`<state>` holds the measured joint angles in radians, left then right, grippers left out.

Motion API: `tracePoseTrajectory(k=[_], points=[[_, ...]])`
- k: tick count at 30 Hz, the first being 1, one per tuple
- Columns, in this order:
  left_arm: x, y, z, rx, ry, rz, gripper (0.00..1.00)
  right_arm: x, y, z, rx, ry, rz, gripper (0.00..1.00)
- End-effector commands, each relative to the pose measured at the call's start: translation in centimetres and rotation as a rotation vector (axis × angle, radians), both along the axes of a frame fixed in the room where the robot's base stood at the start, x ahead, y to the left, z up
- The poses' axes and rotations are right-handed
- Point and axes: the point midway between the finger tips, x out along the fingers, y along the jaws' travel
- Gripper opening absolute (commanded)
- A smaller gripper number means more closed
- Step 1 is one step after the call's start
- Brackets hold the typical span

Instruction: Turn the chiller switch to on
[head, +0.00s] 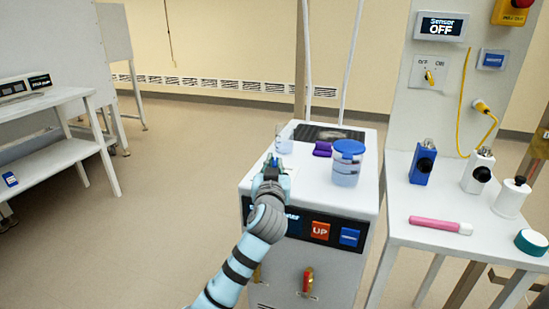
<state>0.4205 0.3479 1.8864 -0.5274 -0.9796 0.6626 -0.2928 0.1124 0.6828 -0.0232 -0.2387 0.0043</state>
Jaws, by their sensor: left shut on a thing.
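A rotary switch (429,76) with a yellow pointer sits on a white plate marked OFF and ON on the upright panel at the right. A display (441,26) above it reads "Sensor OFF". I cannot see a label naming the chiller. My left gripper (272,164) is over the top of the white floor unit (250,181), well left of and below the switch. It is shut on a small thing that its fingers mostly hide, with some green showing. My arm covers part of the unit's front display. My right gripper is not in view.
On the unit stand a clear beaker (283,145), a purple item (322,149) and a blue-lidded jar (346,168). The right bench (400,228) holds several bottles and a pink marker (440,225). A yellow cable (463,105) hangs beside the switch. Floor at left is clear.

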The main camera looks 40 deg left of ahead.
Motion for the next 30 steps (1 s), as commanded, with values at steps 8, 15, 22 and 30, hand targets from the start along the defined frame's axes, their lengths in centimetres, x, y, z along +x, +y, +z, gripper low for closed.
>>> tracePoseTrajectory(k=[8,15,22,30], points=[[-0.1,0.1,0.1,0.000,0.005,-0.170,0.00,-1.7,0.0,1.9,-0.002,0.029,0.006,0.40],[0.0,0.1,0.0,-0.002,0.003,-0.251,0.00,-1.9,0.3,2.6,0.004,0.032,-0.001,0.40],[0.0,0.0,-0.1,-0.003,0.001,-0.268,0.00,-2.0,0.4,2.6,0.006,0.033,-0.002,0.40],[0.0,0.0,-0.1,-0.002,0.001,-0.267,0.16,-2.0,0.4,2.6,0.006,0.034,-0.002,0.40]])
